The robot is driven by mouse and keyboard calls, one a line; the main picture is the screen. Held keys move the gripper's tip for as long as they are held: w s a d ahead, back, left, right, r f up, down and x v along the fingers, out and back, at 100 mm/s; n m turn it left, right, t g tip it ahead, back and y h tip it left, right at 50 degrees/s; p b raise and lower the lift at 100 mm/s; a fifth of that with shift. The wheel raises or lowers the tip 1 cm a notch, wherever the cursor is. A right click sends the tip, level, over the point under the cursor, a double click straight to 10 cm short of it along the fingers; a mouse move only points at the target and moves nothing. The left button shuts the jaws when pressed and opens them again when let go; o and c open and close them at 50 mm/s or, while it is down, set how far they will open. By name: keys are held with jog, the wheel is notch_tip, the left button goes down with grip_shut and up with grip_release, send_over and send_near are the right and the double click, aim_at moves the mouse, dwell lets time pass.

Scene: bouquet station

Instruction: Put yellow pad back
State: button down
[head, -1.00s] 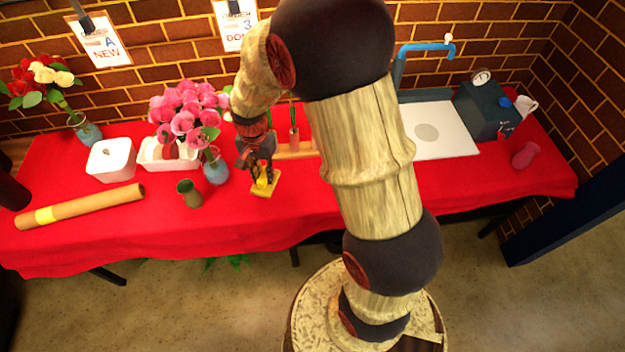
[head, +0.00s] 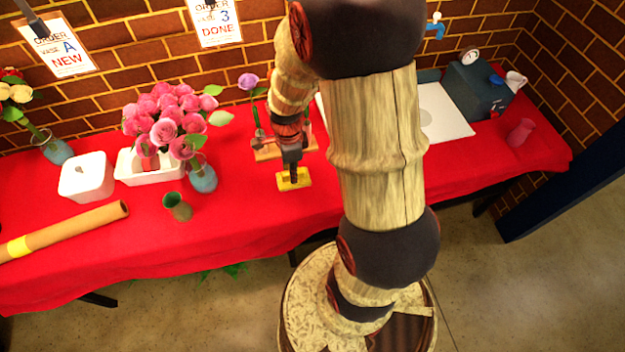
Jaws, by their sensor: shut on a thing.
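The yellow pad (head: 302,184) is a small flat block at the middle of the red-covered table, in the head view. My gripper (head: 294,176) points down on it and is shut on it. The fingers cover part of the pad's top. Whether the pad rests on the cloth or hangs just above it, I cannot tell.
A wooden stand (head: 268,153) with a purple flower (head: 248,82) is just behind the pad. A green vase (head: 177,206), a blue vase with pink roses (head: 202,178) and a white box (head: 87,177) are left. Red cloth (head: 240,215) in front is clear.

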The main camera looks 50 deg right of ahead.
jog(key=d+f+b, duration=0.1)
jog(key=d+f, duration=0.2)
jog(key=s+d+f+b, duration=0.1)
jog(key=d+f, duration=0.2)
jog(key=shift+s+d+f, duration=0.15)
jog(key=shift+d+f, duration=0.05)
jog(key=shift+d, duration=0.15)
jog(key=shift+d+f+b, duration=0.15)
jog(key=shift+f+b, duration=0.4)
jog(key=shift+f, duration=0.35)
jog(key=shift+d+f+b, duration=0.15)
jog(key=shift+f+b, duration=0.4)
jog(key=shift+f, duration=0.35)
jog(key=shift+f, duration=0.15)
jog(key=c, duration=1.7)
grip_release()
